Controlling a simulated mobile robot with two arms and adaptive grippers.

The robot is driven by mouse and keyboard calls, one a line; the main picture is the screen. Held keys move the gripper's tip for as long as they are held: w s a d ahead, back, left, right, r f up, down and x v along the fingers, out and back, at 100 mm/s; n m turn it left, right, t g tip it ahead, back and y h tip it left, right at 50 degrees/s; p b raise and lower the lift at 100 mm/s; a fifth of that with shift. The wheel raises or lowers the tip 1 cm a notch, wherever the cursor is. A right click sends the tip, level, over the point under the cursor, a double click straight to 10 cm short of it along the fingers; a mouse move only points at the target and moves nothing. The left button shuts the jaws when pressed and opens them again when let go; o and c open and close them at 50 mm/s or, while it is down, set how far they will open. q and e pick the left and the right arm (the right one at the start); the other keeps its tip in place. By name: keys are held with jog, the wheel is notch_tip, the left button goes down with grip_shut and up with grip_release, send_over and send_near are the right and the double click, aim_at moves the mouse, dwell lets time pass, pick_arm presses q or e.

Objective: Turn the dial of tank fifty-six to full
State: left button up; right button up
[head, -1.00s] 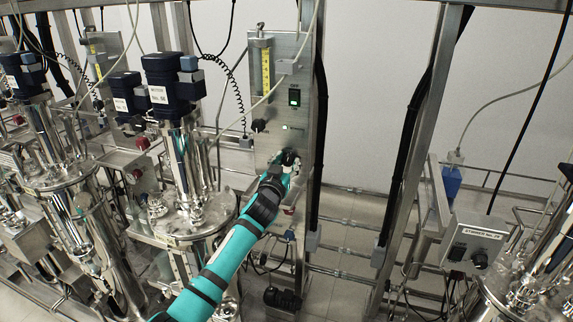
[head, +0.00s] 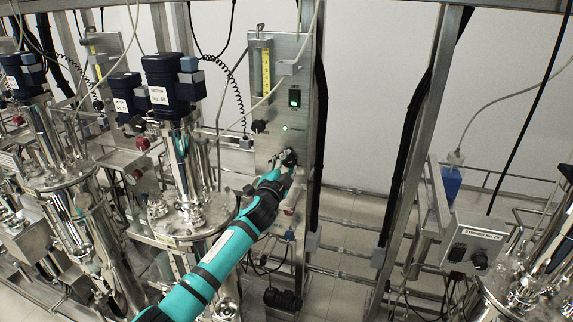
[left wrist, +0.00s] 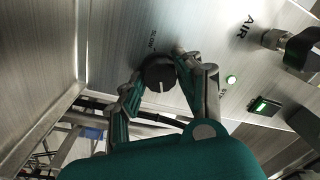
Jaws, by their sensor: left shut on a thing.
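A round black dial (left wrist: 160,76) with a pale pointer line sits on a brushed steel panel (left wrist: 120,30); the word SLOW is printed beside it. My left gripper (left wrist: 157,78) is shut on the dial, one finger on each side. In the head view the left gripper (head: 282,165) reaches the dial (head: 289,157) on the lower part of the upright panel (head: 285,110). The tank (head: 185,222) left of it carries a dark blue motor (head: 170,80) with a white label, too small to read surely. My right gripper is not in view.
A yellow-scaled flow tube (head: 266,70) is higher up. A steel post (head: 425,130) and another control box (head: 477,243) stand to the right. Cables hang around the panel.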

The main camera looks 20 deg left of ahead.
pick_arm(q)
jog(key=m, duration=0.5)
jog(key=shift+m+p, duration=0.4)
jog(key=m, duration=0.3)
jog(key=shift+m+h+p, duration=0.3)
jog(key=shift+m+p, duration=0.1)
jog(key=shift+m, duration=0.6)
jog(key=shift+f, duration=0.1)
jog(key=o, duration=1.1)
jog(key=shift+o, duration=0.2)
jog(key=s, duration=1.2)
jog(key=shift+a+f, duration=0.2)
jog(key=shift+a, duration=0.15)
